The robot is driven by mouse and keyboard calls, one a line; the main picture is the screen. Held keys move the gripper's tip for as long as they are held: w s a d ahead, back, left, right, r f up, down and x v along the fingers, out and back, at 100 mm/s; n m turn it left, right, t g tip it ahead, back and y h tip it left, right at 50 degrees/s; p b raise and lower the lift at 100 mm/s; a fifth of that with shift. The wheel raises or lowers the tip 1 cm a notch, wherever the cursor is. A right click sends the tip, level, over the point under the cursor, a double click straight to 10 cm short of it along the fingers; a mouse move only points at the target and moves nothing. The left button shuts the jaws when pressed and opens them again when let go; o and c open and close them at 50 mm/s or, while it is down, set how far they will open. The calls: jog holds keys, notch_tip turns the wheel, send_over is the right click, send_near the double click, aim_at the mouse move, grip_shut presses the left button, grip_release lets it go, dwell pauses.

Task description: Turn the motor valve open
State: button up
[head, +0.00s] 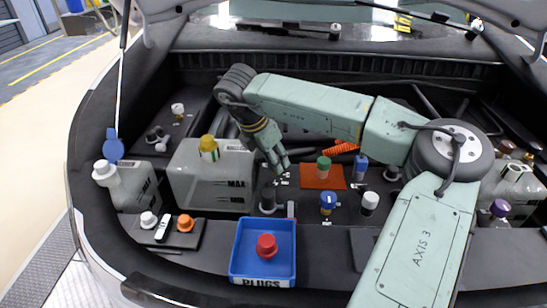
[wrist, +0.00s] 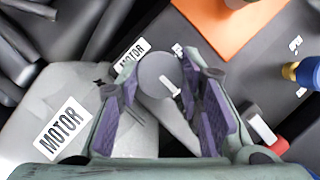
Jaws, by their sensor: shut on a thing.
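The motor valve (wrist: 157,76) shows in the wrist view as a round grey knob with a white pointer bar on its top. A white MOTOR label (wrist: 130,58) lies just beyond it. My gripper (wrist: 165,100) has its purple-padded fingers on both sides of the knob and is shut on it. In the head view my gripper (head: 279,168) reaches down just right of the pale tank (head: 212,185) with the yellow cap. I cannot clearly make out the knob there. In the wrist view a larger MOTOR label (wrist: 62,130) is on a pale surface at left.
An orange mat (head: 312,182) with a green-capped part lies right of my gripper. Blue-capped (head: 327,203) and white-capped (head: 369,203) parts stand further right. A blue PLUGS bin (head: 243,255) with a red cap sits in front. A red-and-white piece (wrist: 262,131) is close to the right finger.

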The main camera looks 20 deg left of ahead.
jog(key=shift+f+b, duration=0.1)
jog(key=shift+b, duration=0.35)
jog(key=shift+f+n+b, duration=0.1)
jog(key=shift+n+b, duration=0.25)
jog(key=shift+n, duration=0.05)
jog(key=n+b, duration=0.1)
jog(key=b, duration=0.2)
jog(key=shift+d+f+n+t+y, duration=0.1)
jog(key=shift+f+n+t+y, duration=0.1)
jog(key=shift+n+t+y, duration=0.15)
jog(key=n+y+b, duration=0.1)
jog(key=n+b, duration=0.2)
jog(key=b, duration=0.1)
jog(key=shift+d, duration=0.1)
jog(key=shift+r+n+y+b, duration=0.2)
jog(key=shift+n+y+b, duration=0.45)
jog(key=shift+n+b, duration=0.5)
jog(key=n+y, duration=0.1)
jog(key=n, duration=0.1)
jog(key=n+y+b, duration=0.1)
jog(key=n, duration=0.2)
jog(key=shift+d+r+n, duration=0.15)
jog(key=shift+r+n, duration=0.05)
jog(key=shift+n, duration=0.1)
jog(key=shift+w+n+g+y+p, duration=0.1)
jog(key=shift+n+g+y+p, duration=0.3)
jog(key=shift+n, duration=0.75)
jog(key=shift+n+g+y+p, duration=0.15)
jog(key=shift+n+g, duration=0.4)
jog(key=shift+n, duration=0.6)
